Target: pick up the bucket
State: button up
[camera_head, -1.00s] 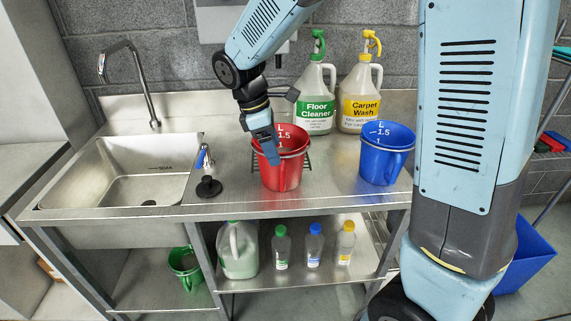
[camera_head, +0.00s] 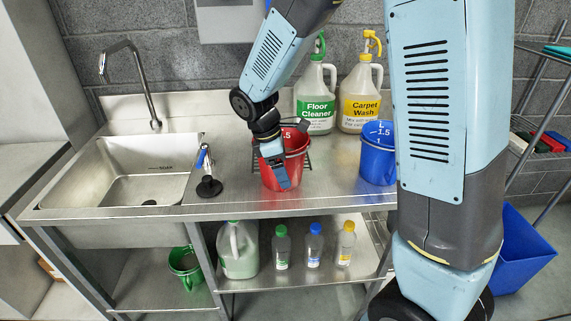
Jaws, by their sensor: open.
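A red bucket (camera_head: 297,170) with white markings stands upright on the steel counter, right of the sink. My gripper (camera_head: 280,178) points down at it, open, its light blue finger covering part of the bucket's front wall. The other finger is not clearly visible, and I cannot tell whether the gripper touches the bucket. A blue bucket (camera_head: 377,160) stands further right on the counter, partly hidden by my arm. A green bucket (camera_head: 186,264) sits on the lower shelf at the left.
Floor Cleaner (camera_head: 316,104) and Carpet Wash (camera_head: 358,108) jugs stand behind the buckets. Several bottles are on the lower shelf. A blue bin (camera_head: 522,250) is at the right.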

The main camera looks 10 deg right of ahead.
jog(key=shift+c, duration=0.5)
grip_shut()
